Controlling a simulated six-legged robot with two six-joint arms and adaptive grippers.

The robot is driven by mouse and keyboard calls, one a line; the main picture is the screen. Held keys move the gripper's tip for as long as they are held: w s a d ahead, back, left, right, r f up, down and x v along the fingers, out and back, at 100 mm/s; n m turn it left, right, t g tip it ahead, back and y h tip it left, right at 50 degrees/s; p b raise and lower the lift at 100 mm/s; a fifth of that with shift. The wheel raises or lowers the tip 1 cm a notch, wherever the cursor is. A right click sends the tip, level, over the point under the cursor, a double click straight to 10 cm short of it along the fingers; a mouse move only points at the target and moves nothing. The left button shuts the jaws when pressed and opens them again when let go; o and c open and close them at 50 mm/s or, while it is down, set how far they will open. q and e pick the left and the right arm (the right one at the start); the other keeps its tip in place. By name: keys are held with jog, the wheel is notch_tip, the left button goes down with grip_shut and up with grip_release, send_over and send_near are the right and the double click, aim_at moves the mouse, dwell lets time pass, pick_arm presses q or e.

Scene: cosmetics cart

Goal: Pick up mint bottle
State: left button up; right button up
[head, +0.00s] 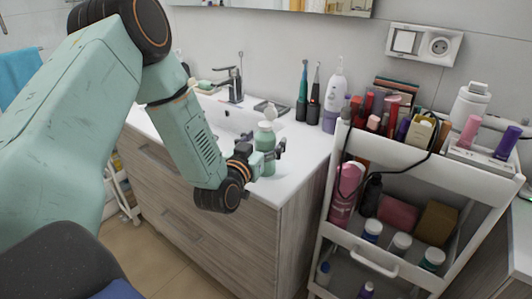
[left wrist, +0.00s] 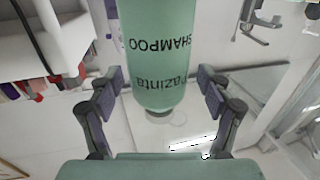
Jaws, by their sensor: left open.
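The mint bottle (head: 265,141) stands upright near the front corner of the white washbasin counter, with a pale pump top. My left gripper (head: 263,153) is at its lower part, with a finger to each side of it. In the left wrist view the mint bottle (left wrist: 155,58) appears upside down with "SHAMPOO" lettering. There my left gripper (left wrist: 160,80) is open, its two dark finger pads spread to either side of the bottle, with a gap visible on the right. My right gripper is not in view.
The white counter (head: 291,158) holds toothbrushes (head: 308,95) and a purple-and-white bottle (head: 333,98) behind the mint bottle. A faucet (head: 236,82) stands at the back. A cosmetics cart (head: 391,249) full of containers stands close on the right.

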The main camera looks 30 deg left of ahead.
pick_arm(q)
jog(key=shift+w+r, duration=0.15)
jog(key=shift+c, duration=0.2)
jog(key=shift+w, duration=0.15)
jog(key=c, duration=1.3)
